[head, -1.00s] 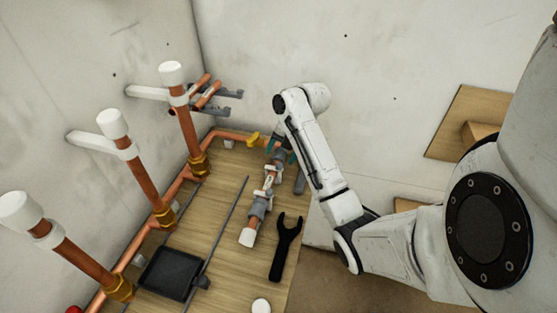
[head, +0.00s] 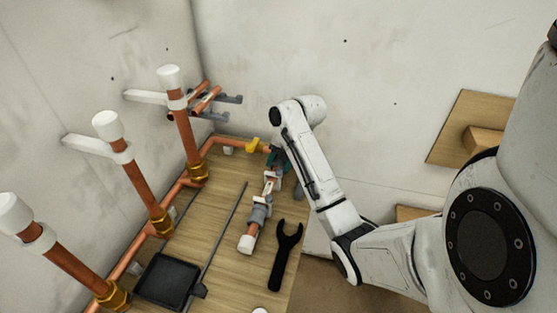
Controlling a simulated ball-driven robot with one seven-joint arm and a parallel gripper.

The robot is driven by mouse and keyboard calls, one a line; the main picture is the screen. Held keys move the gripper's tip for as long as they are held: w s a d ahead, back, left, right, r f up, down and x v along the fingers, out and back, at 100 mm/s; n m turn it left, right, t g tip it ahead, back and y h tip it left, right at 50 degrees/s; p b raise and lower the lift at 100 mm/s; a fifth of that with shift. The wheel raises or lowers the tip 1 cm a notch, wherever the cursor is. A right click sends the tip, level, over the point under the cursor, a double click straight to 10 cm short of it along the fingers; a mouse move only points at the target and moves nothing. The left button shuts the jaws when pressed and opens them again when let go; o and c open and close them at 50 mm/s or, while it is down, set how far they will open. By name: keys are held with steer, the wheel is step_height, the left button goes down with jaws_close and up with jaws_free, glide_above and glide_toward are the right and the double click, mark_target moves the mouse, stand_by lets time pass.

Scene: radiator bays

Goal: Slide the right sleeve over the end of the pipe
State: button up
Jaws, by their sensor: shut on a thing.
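A short copper pipe piece (head: 251,230) with a white end (head: 246,244) lies slanted over the wooden bench. A grey clamp-like part (head: 259,212) is around its middle, and white parts show further up. My gripper (head: 276,162), with teal parts at its fingers, is at the far upper end of this piece, below my arm's wrist. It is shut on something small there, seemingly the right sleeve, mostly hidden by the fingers. I cannot tell whether the sleeve is around the pipe's end or apart from it.
A copper pipe run (head: 231,137) with a yellow fitting (head: 252,145) follows the back wall. Several white-capped upright pipes (head: 188,135) stand at the left. A black wrench (head: 284,255), a thin grey rod (head: 226,230) and a black tray (head: 168,279) lie on the bench (head: 222,280).

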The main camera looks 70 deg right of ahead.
steer(key=shift+a+p, duration=0.6)
steer(key=shift+a, duration=0.55)
steer(key=o, duration=0.8)
steer(key=shift+a, duration=0.1)
steer(key=shift+o, duration=0.2)
steer(key=shift+r, duration=0.1)
steer(key=p+v, duration=0.6)
steer(key=v, duration=0.1)
steer(key=shift+s, duration=0.1)
